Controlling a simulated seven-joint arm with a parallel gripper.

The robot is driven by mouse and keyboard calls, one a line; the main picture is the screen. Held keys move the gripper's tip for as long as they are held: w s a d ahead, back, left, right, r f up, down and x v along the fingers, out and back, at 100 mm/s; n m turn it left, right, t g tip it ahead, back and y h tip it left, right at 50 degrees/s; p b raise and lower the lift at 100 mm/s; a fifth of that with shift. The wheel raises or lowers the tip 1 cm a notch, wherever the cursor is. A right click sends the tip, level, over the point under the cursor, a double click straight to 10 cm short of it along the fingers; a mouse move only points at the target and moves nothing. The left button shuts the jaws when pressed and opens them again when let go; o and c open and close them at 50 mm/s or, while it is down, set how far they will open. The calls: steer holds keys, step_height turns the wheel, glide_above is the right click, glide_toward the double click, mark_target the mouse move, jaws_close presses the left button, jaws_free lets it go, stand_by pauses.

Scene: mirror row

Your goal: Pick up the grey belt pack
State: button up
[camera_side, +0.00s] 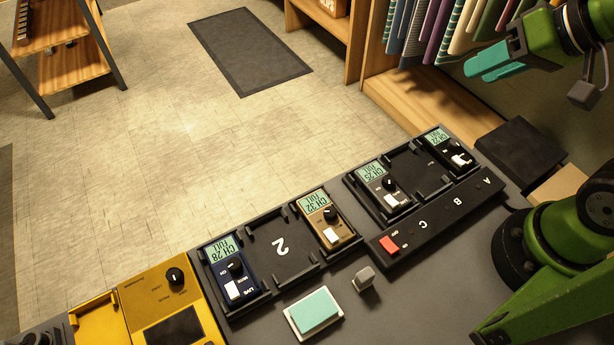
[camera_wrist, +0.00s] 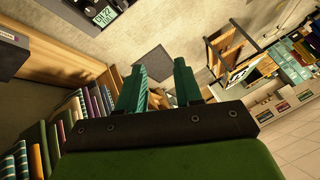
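The grey belt pack (camera_side: 385,192) sits in the left slot of the black A-B-C charging base (camera_side: 425,222) in the side view. Its green screen faces up, with a black knob and a white switch below. My gripper (camera_side: 490,64) is at the upper right, well above and away from the packs, empty. In the wrist view its teal fingers (camera_wrist: 158,84) stand apart with nothing between them. A dark pack with a CH 27 screen (camera_wrist: 105,17) shows at the top of the wrist view; the grey pack is not recognisable there.
A black pack (camera_side: 448,150) fills the base's right slot; the middle slot (camera_side: 418,172) is empty. Left are a tan pack (camera_side: 327,215), an empty slot marked 2 (camera_side: 281,245) and a navy pack (camera_side: 232,268). Hanging cloths (camera_side: 430,25) are close to my gripper.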

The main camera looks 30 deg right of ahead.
steer(key=o, duration=1)
steer(key=shift+c, duration=0.2)
steer(key=n+g+h, duration=0.2)
steer(key=n+g, duration=0.2)
steer(key=g, duration=0.3)
glide_above(385, 180)
step_height(385, 180, down, 6)
steer(key=f, duration=1.1)
steer(key=shift+s+d, duration=0.1)
steer(key=shift+s, duration=0.1)
steer(key=shift+w+f, duration=0.2)
steer(key=shift+f, duration=2.75)
